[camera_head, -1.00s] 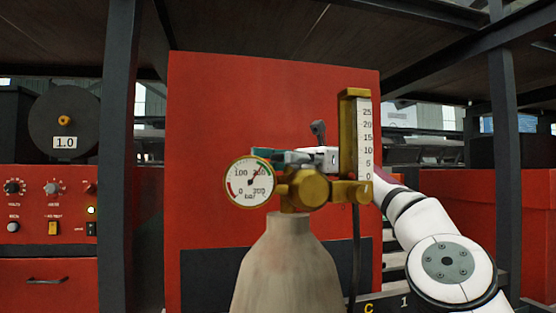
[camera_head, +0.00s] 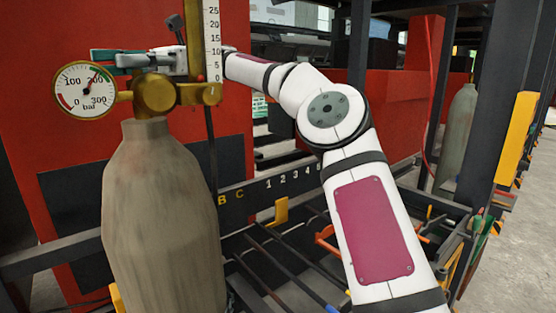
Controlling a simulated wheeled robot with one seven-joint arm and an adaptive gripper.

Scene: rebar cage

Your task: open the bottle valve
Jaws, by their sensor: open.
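The grey gas bottle (camera_head: 160,220) stands upright at the left. On its neck is a brass valve and regulator body (camera_head: 154,95). A round pressure gauge (camera_head: 84,91) sits on its left, with the needle near 200 bar. An upright scale tube (camera_head: 211,40) sits on its right. My arm comes in from the right and passes behind the scale tube. My gripper (camera_head: 118,59) is open, its grey-green fingers pointing left behind and just above the brass body. The brass body and gauge partly hide it. I cannot tell whether it touches the valve.
A red cabinet (camera_head: 60,160) stands close behind the bottle. Below is a dark rack (camera_head: 300,255) with several bars and a rail marked with letters and numbers. Another grey bottle (camera_head: 457,135) stands at the back right. Open floor (camera_head: 515,240) lies at the far right.

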